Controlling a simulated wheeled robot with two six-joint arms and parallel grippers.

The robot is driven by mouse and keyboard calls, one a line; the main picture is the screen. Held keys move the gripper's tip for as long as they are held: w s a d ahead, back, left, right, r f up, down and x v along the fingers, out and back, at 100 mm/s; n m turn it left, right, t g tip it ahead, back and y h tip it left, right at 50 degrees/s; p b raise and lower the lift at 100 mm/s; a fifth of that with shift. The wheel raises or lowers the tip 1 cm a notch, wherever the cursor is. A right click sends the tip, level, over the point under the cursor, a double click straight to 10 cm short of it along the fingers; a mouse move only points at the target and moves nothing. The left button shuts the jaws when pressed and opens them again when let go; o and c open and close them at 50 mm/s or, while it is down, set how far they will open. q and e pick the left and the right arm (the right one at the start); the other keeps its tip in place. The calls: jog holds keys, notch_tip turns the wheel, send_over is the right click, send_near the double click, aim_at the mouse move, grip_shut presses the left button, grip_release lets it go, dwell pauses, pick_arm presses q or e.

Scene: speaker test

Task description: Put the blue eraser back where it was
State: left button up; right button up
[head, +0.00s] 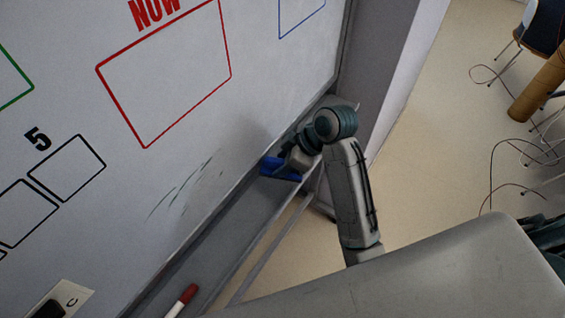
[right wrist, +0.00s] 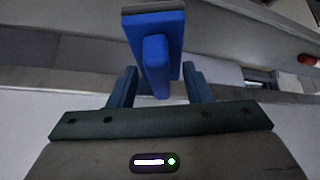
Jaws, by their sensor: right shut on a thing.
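The blue eraser (head: 279,170) shows in the head view at the far part of the whiteboard's tray (head: 232,222), partly hidden by my gripper. My right gripper (head: 290,158) is shut on it. In the right wrist view, the eraser (right wrist: 156,50) sits between the two fingers (right wrist: 160,88), its blue handle toward me and a dark grey edge at the top. I cannot tell whether the eraser touches the tray or the board.
The whiteboard (head: 235,60) has printed boxes and dark smears (head: 180,190) near the tray. A marker with a red cap (head: 183,298) lies on the nearer tray. A grey wall or post (head: 395,70) stands beyond the board. Cables and a brown tube (head: 540,88) lie right.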

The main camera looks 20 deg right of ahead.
jog(key=shift+w+r, duration=0.1)
jog(key=shift+w, duration=0.25)
notch_tip(320, 180, down, 3)
jog(key=shift+w+f+p, duration=0.15)
jog(key=shift+f+p, duration=0.05)
jog(key=shift+p, duration=1)
jog(key=shift+f, duration=0.2)
pick_arm(q)
jog(key=shift+s+d+r, duration=0.15)
jog(key=shift+s+r, duration=0.9)
jog(key=shift+r, duration=0.05)
pick_arm(e)
jog(key=shift+f, duration=0.45)
jog(key=o, duration=0.9)
pick_arm(q)
jog(key=shift+w, duration=0.35)
pick_arm(e)
jog(key=shift+r, duration=0.1)
